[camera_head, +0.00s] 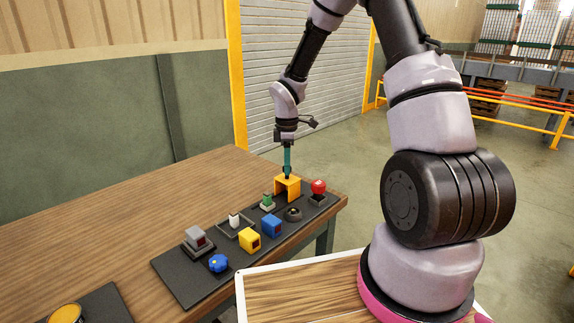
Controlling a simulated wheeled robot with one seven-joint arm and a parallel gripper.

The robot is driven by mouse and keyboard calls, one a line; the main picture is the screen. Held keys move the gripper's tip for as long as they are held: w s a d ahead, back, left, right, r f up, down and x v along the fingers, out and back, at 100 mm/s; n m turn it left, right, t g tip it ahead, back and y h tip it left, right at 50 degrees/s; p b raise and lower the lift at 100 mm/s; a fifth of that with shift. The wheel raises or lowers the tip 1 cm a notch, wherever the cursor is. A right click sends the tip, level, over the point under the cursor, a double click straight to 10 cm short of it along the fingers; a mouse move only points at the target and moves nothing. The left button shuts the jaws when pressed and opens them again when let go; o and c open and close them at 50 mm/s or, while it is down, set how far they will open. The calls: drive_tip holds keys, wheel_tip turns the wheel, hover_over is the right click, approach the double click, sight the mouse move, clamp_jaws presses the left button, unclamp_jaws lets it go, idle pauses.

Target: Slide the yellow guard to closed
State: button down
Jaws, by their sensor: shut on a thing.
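The yellow guard (293,184) is a small open-fronted cover on the dark control panel (178,274), near the panel's far right end. Its front opening looks dark. My gripper (287,176) points straight down onto the top of the guard and is shut on it. The fingertips are small here, and the exact grip is hard to see. A red button (318,186) stands just right of the guard, outside it. A dark round knob (293,214) sits in front of the guard.
The panel also bears a green switch (267,200), a white lever (234,219), a blue block (271,225), a yellow block (249,239), a blue knob (218,263) and a grey block (197,238). The wooden table (120,220) is clear on the left.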

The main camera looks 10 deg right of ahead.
drive_tip(key=s+a, duration=0.1)
drive_tip(key=a, duration=0.1)
drive_tip(key=s+a, duration=0.2)
drive_tip(key=a, duration=0.1)
drive_tip(key=s+a, duration=0.2)
drive_tip(key=a, duration=0.1)
drive_tip(key=shift+s, duration=0.1)
drive_tip(key=c, duration=0.5)
unclamp_jaws()
drive_tip(key=shift+a, duration=0.1)
drive_tip(key=shift+r, duration=0.2)
wheel_tip(320, 180, up, 10)
drive_tip(key=shift+r, duration=0.25)
